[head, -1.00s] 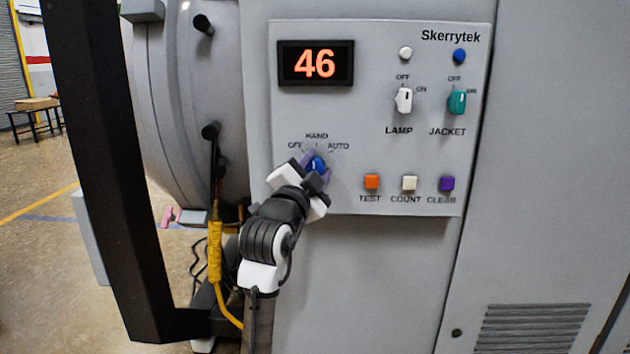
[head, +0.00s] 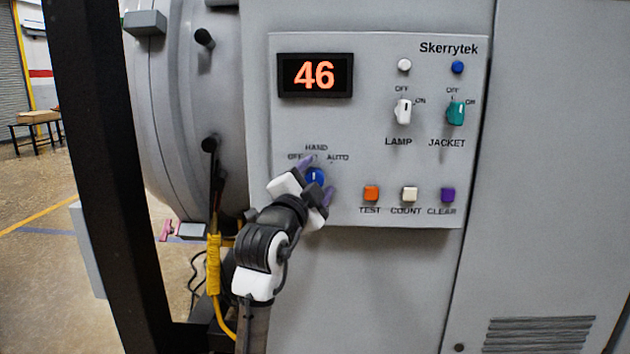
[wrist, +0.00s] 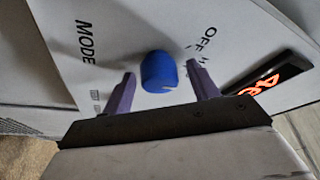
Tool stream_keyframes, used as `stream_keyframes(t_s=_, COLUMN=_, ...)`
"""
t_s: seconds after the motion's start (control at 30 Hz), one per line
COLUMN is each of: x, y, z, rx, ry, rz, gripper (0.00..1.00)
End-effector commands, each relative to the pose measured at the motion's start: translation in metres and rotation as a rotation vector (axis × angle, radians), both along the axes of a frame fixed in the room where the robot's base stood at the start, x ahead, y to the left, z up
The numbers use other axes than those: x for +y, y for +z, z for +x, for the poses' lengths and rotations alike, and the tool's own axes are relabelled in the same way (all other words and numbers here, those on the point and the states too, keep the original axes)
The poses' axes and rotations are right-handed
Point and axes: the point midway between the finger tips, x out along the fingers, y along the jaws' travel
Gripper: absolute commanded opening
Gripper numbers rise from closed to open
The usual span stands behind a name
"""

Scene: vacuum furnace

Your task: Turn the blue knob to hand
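The blue knob (head: 315,176) is at the lower left of the grey panel, under the labels OFF, HAND and AUTO. Its white mark looks near upright, toward HAND. My gripper (head: 317,179) is in front of it, with purple fingers spread on either side. In the wrist view, the blue knob (wrist: 158,72) stands between the two fingertips of my gripper (wrist: 161,74), with a visible gap on each side. The gripper is open and holds nothing. The gripper body partly hides the area below the knob in the head view.
The white LAMP switch (head: 403,111) and teal JACKET switch (head: 456,113) are at upper right. The orange TEST (head: 371,193), white COUNT (head: 409,194) and purple CLEAR (head: 448,195) buttons are right of my gripper. The display (head: 315,75) reads 46.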

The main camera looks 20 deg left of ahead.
Motion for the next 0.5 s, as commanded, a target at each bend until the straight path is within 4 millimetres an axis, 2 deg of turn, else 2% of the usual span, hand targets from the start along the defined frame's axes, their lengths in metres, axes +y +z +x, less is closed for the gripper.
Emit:
stream_keyframes(t_s=0.27, x=0.000, y=-0.001, z=-0.003, rx=-0.001, ry=0.001, rz=0.000, gripper=0.59)
stream_keyframes(t_s=0.37, x=0.002, y=-0.003, z=-0.013, rx=-0.003, ry=0.002, rz=0.000, gripper=0.59)
stream_keyframes(t_s=0.5, x=0.003, y=-0.010, z=-0.039, rx=-0.003, ry=0.003, rz=0.000, gripper=0.59)
